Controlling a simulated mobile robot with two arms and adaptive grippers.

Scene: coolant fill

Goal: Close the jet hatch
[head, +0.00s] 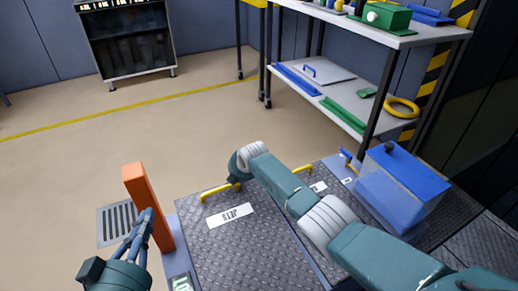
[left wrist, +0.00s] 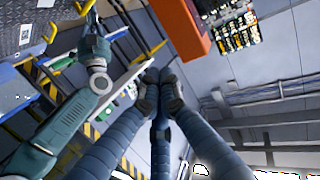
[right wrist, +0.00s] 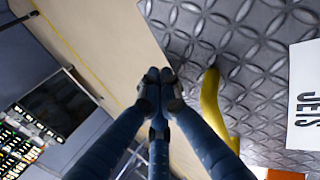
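The jet hatch (head: 245,248) is a dark diamond-plate panel with a white JETS label (head: 230,215) and a yellow handle (head: 220,191). It looks flat in the head view; I cannot tell whether it is fully seated. In the right wrist view, the yellow handle (right wrist: 211,100) is just right of my right gripper (right wrist: 158,76), whose fingers are together with nothing between them. In the head view its fingers are hidden beyond the wrist. My left gripper (head: 146,213) has its fingers together in front of the orange post (head: 148,205); contact is unclear.
A second plate with a yellow handle (head: 304,169) lies to the right, beside a blue-lidded clear container (head: 398,190). A shelf rack (head: 410,38) stands behind with trays and a yellow ring (head: 401,107). A floor grate (head: 115,225) lies left. The floor beyond is open.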

